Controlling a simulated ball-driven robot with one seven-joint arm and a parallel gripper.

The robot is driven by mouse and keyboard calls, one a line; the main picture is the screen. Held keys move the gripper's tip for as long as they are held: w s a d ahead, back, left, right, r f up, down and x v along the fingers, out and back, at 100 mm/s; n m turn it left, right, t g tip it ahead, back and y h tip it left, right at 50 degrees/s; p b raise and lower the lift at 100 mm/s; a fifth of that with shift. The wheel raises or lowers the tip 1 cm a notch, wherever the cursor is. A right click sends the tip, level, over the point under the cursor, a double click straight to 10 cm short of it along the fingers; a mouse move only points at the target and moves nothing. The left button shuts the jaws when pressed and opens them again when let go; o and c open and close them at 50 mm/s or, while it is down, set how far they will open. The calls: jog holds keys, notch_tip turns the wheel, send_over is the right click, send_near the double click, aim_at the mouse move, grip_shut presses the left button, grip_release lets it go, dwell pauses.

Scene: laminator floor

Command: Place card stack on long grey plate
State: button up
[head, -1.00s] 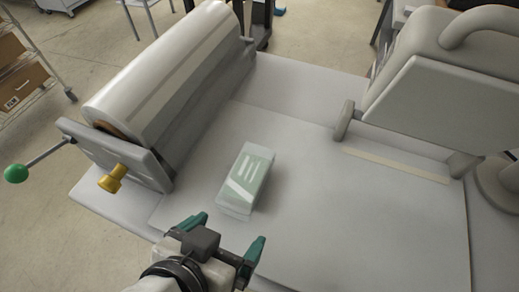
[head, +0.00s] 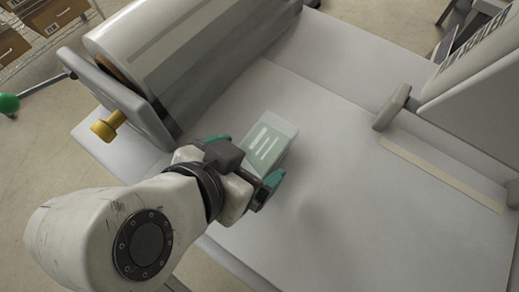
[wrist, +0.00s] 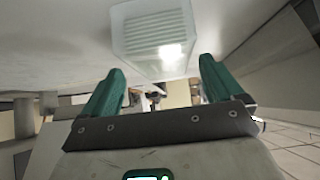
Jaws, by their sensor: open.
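The card stack (head: 270,139) is a pale green-and-white block with white stripes, lying flat on the grey table surface beside the roller machine. It also shows in the wrist view (wrist: 152,38), just beyond the fingertips. My gripper (head: 250,158) is open, with its teal fingers (wrist: 160,70) apart and empty. In the head view they point at the near end of the stack, which the gripper partly hides. A long, thin, pale greyish-beige strip (head: 441,175) lies at the right; I cannot tell whether it is the long grey plate.
The laminator's big wrapped roller (head: 185,45) with a yellow knob (head: 108,127) stands left of the stack. A grey machine (head: 478,95) with a block-like foot (head: 392,106) stands at the right. The table surface between the stack and the strip is clear.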

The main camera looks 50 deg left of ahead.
aim_at(258, 152)
jog(key=shift+p+x, duration=0.6)
jog(key=shift+x, duration=2)
jog(key=shift+w+a+r, duration=0.1)
jog(key=shift+a+r, duration=0.05)
jog(key=shift+c, duration=0.2)
jog(key=c, duration=1.2)
jog(key=shift+c, duration=0.2)
jog(key=shift+r, duration=0.1)
